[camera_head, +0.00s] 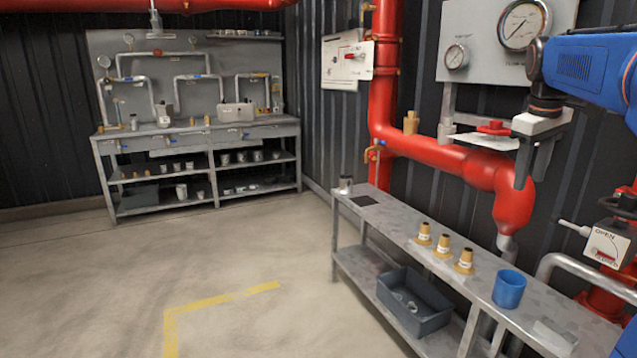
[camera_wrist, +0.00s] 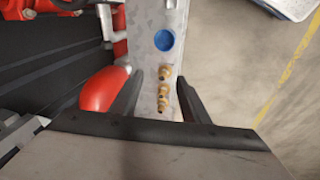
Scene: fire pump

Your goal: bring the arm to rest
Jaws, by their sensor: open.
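My gripper (camera_head: 530,165) hangs from the blue arm at the upper right of the head view, with its dark fingers pointing down. It is in front of the red pipe and above the grey bench (camera_head: 450,245). In the wrist view my gripper's two fingers (camera_wrist: 157,105) are spread apart with nothing between them. Below them, the bench top (camera_wrist: 152,18) shows with several brass fittings (camera_wrist: 163,92) and a blue cup (camera_wrist: 164,40). The fingers are clear of all of these.
Several brass fittings (camera_head: 443,246) and the blue cup (camera_head: 509,288) stand on the bench. A dark bin (camera_head: 415,305) is on its lower shelf. The red pipe (camera_head: 450,160) and gauge panel (camera_head: 480,60) are close to the arm. The floor (camera_head: 240,250) at left is clear.

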